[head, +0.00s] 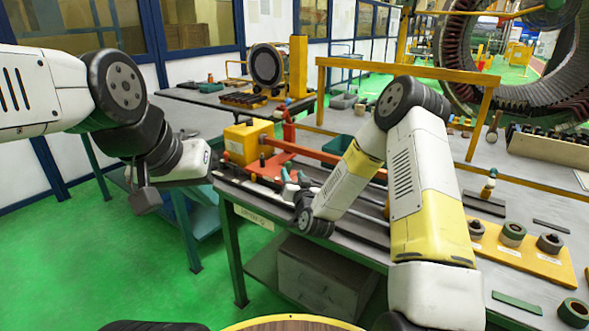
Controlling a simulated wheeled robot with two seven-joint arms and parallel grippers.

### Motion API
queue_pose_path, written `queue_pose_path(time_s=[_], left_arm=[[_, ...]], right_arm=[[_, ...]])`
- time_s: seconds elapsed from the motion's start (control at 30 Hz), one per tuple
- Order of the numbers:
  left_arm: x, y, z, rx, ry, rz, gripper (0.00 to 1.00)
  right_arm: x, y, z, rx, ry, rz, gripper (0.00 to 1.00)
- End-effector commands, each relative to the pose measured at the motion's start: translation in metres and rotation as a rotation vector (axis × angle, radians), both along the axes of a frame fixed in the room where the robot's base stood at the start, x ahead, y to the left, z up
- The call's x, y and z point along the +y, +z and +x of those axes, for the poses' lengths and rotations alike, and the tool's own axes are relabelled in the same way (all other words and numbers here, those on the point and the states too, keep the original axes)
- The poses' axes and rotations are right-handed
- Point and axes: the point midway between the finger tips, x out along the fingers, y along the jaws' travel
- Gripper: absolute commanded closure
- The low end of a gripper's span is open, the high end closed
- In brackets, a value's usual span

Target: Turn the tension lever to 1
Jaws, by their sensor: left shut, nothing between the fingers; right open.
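The winding tension unit appears to be the yellow box (247,141) with small dark knobs, on a red base at the left end of the near bench. I cannot make out the tension lever or its number marks at this size. My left gripper (145,201) hangs at the left, shut and empty, over the green floor, clear of the bench. My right arm bends down over the bench front. Its gripper (297,190) is open, close to the red base and right of the yellow box. My wrist partly hides it, and I cannot tell whether it touches anything.
An orange rail frame (410,70) spans the bench (345,232). A yellow tray (530,258) with several rolls lies at the right. A grey drawer box (322,275) stands below. A second bench is behind at left. Green floor (95,275) is open at left.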

Motion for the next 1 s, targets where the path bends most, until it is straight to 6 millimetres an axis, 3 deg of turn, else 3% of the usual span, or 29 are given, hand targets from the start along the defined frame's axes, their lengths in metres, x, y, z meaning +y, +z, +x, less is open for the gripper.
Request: queue_pose_path(time_s=[0.5, 0.9, 1.0], left_arm=[[0.000, 0.000, 0.000, 0.000, 0.000, 0.000, 1.00], [0.000, 0.000, 0.000, 0.000, 0.000, 0.000, 1.00], [0.000, 0.000, 0.000, 0.000, 0.000, 0.000, 1.00]], right_arm=[[0.014, -0.001, 0.066, -0.004, -0.005, 0.004, 0.57], [0.017, 0.000, 0.075, -0.003, -0.003, 0.004, 0.57], [0.017, 0.000, 0.075, -0.004, -0.003, 0.003, 0.77]])
